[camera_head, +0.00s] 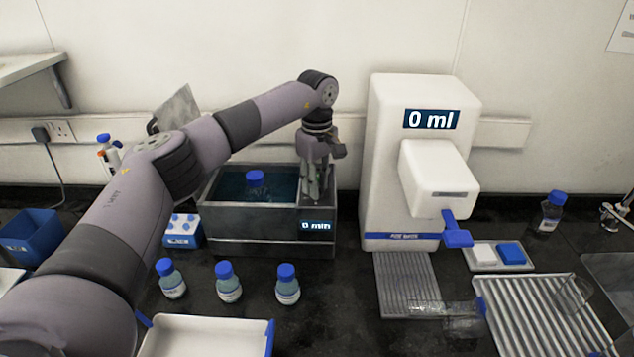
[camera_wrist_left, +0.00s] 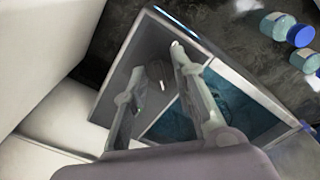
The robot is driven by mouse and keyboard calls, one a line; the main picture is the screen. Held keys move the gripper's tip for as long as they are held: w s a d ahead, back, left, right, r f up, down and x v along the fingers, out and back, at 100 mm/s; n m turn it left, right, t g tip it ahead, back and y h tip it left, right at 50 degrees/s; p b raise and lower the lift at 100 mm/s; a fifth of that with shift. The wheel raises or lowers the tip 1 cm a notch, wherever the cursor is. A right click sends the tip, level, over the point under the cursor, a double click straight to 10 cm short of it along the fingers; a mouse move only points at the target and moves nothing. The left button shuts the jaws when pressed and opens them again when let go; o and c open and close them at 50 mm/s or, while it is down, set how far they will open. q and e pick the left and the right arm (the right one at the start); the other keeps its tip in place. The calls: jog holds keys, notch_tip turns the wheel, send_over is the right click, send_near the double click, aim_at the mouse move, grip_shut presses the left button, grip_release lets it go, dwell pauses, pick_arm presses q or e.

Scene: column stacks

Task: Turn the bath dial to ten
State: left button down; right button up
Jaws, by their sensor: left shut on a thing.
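A blue-capped bottle (camera_head: 257,183) stands in the water. My left gripper (camera_head: 314,192) points down over the panel to the right of the basin. In the left wrist view its two fingers (camera_wrist_left: 155,85) straddle the small dark dial (camera_wrist_left: 156,72) on that panel, and the gripper is shut on it. The dial is hidden behind the fingers in the head view. My right gripper is not in view.
A tall white dispenser (camera_head: 385,160) showing "0 ml" stands close to the right of the bath. Several blue-capped bottles (camera_head: 228,285) stand in front of it. A white tray (camera_head: 205,338) lies at the front. A blue-and-white rack (camera_head: 182,240) stands left of the bath.

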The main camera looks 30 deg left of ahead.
pick_arm(q)
jog(key=shift+m, duration=0.6)
jog(key=c, duration=1.3)
grip_release()
notch_tip(320, 180, up, 12)
